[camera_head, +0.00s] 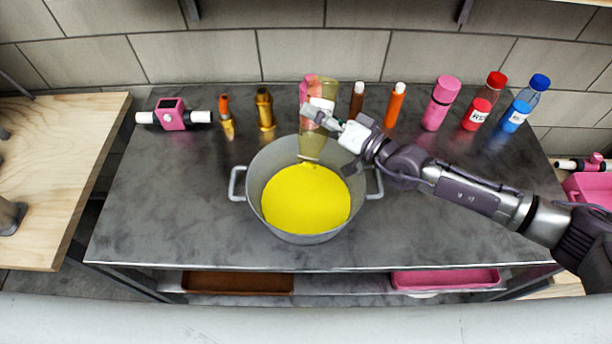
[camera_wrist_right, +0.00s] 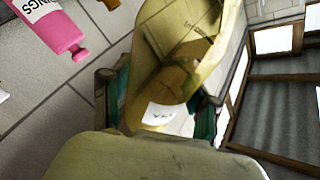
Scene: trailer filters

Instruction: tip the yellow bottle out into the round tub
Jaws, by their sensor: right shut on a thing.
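The yellow bottle (camera_head: 313,146) is see-through and turned upside down over the round tub (camera_head: 236,184), its narrow end pointing down at the tub's back part. The grey two-handled tub holds a wide pool of bright yellow liquid (camera_head: 305,200). My right gripper (camera_head: 322,116) is shut around the bottle's middle, near its white label. In the right wrist view the bottle (camera_wrist_right: 182,45) lies between the two fingers (camera_wrist_right: 158,104) and looks mostly clear inside. I cannot tell if liquid is still running out. My left gripper is not in view.
Behind the tub stand orange (camera_head: 396,104), brown (camera_head: 357,98) and pink (camera_head: 441,103) bottles, and red-capped (camera_head: 484,101) and blue-capped (camera_head: 525,103) ones. A pink device (camera_head: 171,114) and small amber bottles (camera_head: 265,109) stand at the back left. The counter's front left is clear.

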